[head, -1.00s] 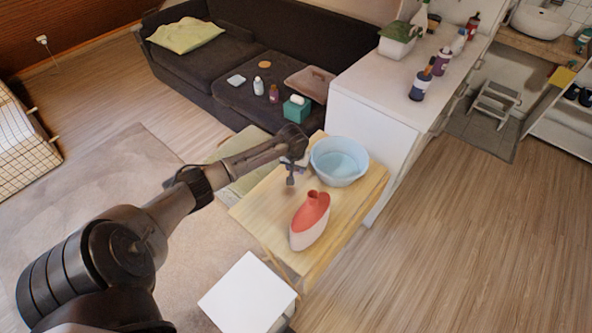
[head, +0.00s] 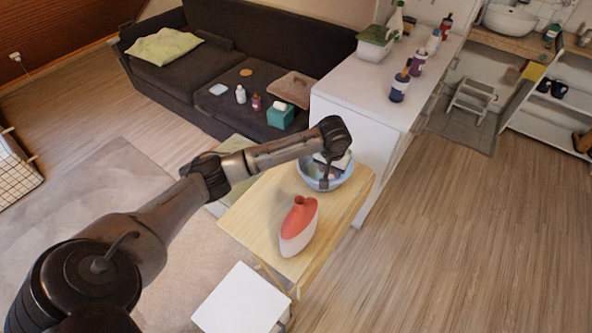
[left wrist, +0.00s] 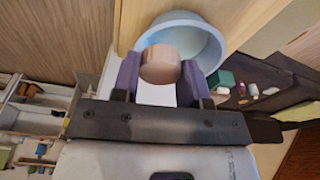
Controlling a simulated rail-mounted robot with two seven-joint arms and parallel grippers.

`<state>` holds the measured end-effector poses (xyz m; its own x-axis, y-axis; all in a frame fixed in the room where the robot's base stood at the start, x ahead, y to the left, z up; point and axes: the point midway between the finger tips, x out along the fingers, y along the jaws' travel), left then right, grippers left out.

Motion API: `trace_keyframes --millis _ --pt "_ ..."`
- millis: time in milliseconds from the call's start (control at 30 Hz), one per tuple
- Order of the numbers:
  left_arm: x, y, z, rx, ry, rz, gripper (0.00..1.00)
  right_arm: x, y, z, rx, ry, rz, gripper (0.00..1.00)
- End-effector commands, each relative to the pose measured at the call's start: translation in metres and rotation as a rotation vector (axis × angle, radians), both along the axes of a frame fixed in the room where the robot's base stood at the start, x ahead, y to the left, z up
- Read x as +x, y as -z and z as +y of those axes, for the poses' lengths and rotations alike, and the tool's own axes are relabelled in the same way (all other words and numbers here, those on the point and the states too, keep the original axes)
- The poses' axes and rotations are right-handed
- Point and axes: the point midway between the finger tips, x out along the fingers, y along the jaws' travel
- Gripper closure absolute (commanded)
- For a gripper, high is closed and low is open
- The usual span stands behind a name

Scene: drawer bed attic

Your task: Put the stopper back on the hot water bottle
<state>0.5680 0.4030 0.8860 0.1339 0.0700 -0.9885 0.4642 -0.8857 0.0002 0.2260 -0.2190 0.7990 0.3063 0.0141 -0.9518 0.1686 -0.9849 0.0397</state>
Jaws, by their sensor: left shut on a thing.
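In the head view the stopper is too small and hidden to make out. My right gripper is in neither view now.
The light blue bowl (head: 349,181) stands at the table's back, also in the left wrist view (left wrist: 206,38). The wooden table (head: 255,215) is bare left of the bottle. A white stool (head: 240,300) stands in front; a white cabinet (head: 365,120) stands behind.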

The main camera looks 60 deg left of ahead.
Motion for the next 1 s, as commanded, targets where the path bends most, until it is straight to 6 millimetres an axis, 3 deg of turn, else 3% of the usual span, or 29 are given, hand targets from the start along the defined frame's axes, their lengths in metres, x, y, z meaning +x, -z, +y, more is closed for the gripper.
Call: trace_keyframes --millis 33,200,400,700,1000 --pt "0.008 -0.028 -0.028 0.002 0.053 -0.012 0.81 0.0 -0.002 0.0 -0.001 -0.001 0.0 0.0" --pt "0.002 -0.096 -0.111 0.004 0.217 -0.009 0.81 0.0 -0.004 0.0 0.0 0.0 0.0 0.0" --pt "-0.034 -0.149 -0.173 0.005 0.374 -0.003 0.81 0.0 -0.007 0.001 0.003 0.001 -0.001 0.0" --pt "-0.073 -0.177 -0.202 0.002 0.475 0.001 0.81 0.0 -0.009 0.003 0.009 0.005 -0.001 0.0" --pt "-0.077 -0.178 -0.204 -0.001 0.483 0.003 0.81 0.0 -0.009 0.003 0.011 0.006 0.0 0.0"
